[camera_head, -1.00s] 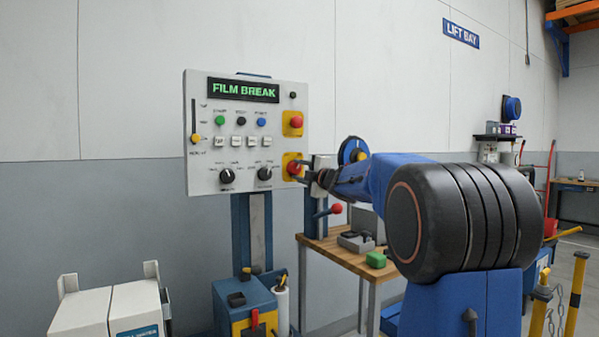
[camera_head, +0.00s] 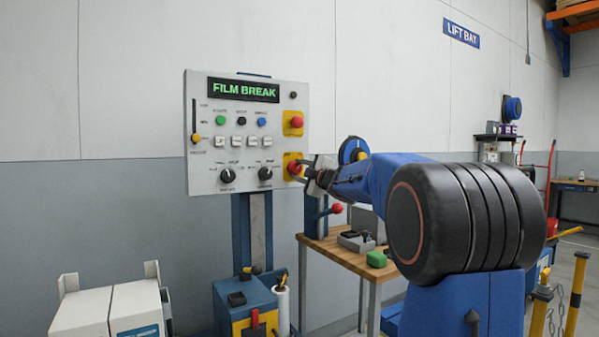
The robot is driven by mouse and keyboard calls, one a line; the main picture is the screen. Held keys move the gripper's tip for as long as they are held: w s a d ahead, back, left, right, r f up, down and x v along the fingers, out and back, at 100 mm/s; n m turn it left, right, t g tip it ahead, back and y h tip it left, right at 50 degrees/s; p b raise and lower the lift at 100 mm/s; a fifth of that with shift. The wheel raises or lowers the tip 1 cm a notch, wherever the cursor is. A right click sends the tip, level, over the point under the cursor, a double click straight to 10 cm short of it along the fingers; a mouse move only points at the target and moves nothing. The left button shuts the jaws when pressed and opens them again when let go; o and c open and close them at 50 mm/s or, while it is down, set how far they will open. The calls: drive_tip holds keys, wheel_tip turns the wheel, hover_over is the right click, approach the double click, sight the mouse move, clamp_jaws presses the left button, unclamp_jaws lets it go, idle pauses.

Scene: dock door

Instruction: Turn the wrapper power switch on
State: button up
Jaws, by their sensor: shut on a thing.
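The wrapper control panel (camera_head: 205,165) is a light box on a blue post. Its green display (camera_head: 243,90) reads FILM BREAK. At its lower right is a red rotary switch on a yellow plate (camera_head: 290,157); I take this for the power switch. My gripper (camera_head: 301,167) is at this switch, its jaws shut on the red switch knob (camera_head: 294,168). The jaws partly hide the knob, so its exact angle is hard to read. A red emergency button (camera_head: 296,122) on a yellow plate sits above.
Two black knobs (camera_head: 265,174) and a slider (camera_head: 195,138) are on the same panel. A wooden table (camera_head: 345,257) with a red-knobbed lever (camera_head: 336,208) stands below my arm. White boxes (camera_head: 110,308) stand at the lower left.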

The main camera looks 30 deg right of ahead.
drive_tip(key=o, duration=1)
drive_tip(key=shift+o, duration=0.2)
drive_tip(key=shift+s, duration=0.1)
drive_tip(key=s+f, duration=0.1)
drive_tip(key=s, duration=1.6)
drive_tip(key=shift+d+f, duration=0.3)
drive_tip(key=shift+f, duration=0.05)
drive_tip(key=shift+s, duration=0.1)
